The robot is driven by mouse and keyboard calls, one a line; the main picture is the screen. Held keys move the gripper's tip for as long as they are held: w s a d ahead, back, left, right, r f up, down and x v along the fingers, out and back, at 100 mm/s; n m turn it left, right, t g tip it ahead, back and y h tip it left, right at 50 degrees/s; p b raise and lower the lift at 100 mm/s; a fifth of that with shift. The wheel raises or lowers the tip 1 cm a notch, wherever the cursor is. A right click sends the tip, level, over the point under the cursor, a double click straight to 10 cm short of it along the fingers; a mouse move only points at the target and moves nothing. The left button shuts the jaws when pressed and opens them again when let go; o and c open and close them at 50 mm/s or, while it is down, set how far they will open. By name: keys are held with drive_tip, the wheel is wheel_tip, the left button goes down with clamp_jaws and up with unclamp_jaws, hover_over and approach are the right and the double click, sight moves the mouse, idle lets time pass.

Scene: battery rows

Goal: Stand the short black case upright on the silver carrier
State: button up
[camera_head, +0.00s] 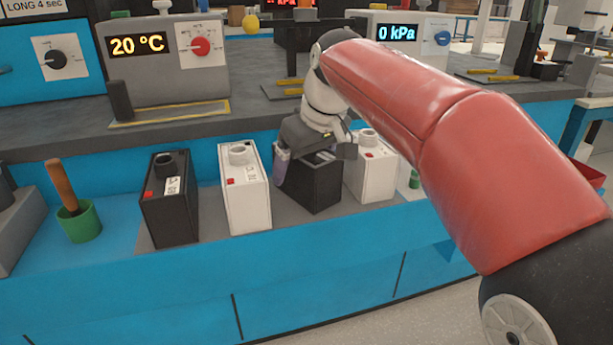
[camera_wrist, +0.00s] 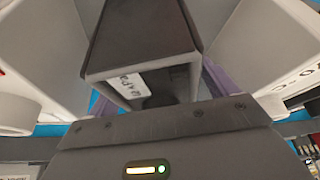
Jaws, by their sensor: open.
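Two black cases stand upright in a row with two white ones. The left black case (camera_head: 168,205) has a red mark and a white label. The other black case (camera_head: 318,187) is between the white ones, under my gripper (camera_head: 315,164). I cannot tell surely which black case is the short one. My gripper is open, its purple-padded fingers at either side of this case. In the wrist view the black case (camera_wrist: 140,35) lies between the fingers, its labelled end towards the palm. The grey base (camera_head: 208,212) lies under the row; I cannot tell if it is the silver carrier.
White cases (camera_head: 245,195) (camera_head: 370,172) stand close on both sides of my gripper. A green cup (camera_head: 80,222) with a wooden handle is at the left. Behind are a temperature unit (camera_head: 150,65) and a pressure unit (camera_head: 395,27) on a grey shelf.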

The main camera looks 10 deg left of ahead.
drive_tip(key=shift+f, duration=0.1)
drive_tip(key=shift+c, duration=0.3)
drive_tip(key=c, duration=1.3)
